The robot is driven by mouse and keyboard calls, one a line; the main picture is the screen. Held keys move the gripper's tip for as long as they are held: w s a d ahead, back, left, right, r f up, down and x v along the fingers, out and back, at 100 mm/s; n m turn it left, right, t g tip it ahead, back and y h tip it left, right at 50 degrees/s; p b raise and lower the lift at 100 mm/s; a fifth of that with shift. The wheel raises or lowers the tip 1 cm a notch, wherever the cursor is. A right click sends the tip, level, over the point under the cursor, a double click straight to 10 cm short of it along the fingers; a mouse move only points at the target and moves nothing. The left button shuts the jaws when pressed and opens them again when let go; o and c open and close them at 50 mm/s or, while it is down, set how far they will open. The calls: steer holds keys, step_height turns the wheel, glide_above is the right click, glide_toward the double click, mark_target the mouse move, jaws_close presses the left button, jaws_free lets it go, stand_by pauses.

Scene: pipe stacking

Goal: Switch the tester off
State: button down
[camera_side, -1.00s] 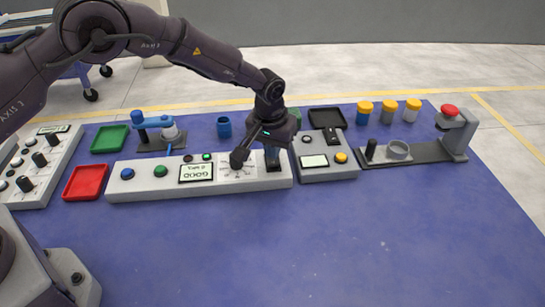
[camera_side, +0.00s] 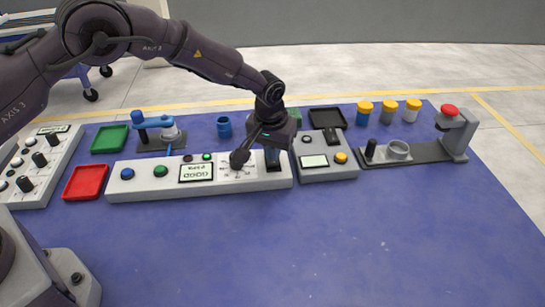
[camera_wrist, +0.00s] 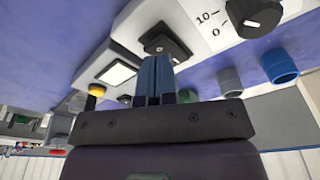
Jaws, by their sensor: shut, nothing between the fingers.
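The tester (camera_side: 210,187) is a long pale box with a blue button, a green button, a lit display (camera_side: 196,173), a black dial (camera_side: 239,158) and a black switch (camera_side: 273,160) at its right end. My gripper (camera_side: 270,145) is over this right end. In the wrist view, my gripper (camera_wrist: 157,58) has its blue-grey fingers together and empty, with the tips just in front of the switch (camera_wrist: 166,45). I cannot tell whether they touch it. The display's small lettering seems to include "GOOD". The dial, with 0 and 10 marks, shows there too (camera_wrist: 258,14).
A smaller box with a screen and yellow button (camera_side: 341,158) stands close on the right. Behind are a blue cup (camera_side: 224,127) and a black tray (camera_side: 327,117). Red (camera_side: 86,182) and green trays (camera_side: 110,139) lie left. The front blue mat is clear.

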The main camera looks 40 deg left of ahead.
steer(key=shift+f, duration=1)
steer(key=shift+r, duration=3.55)
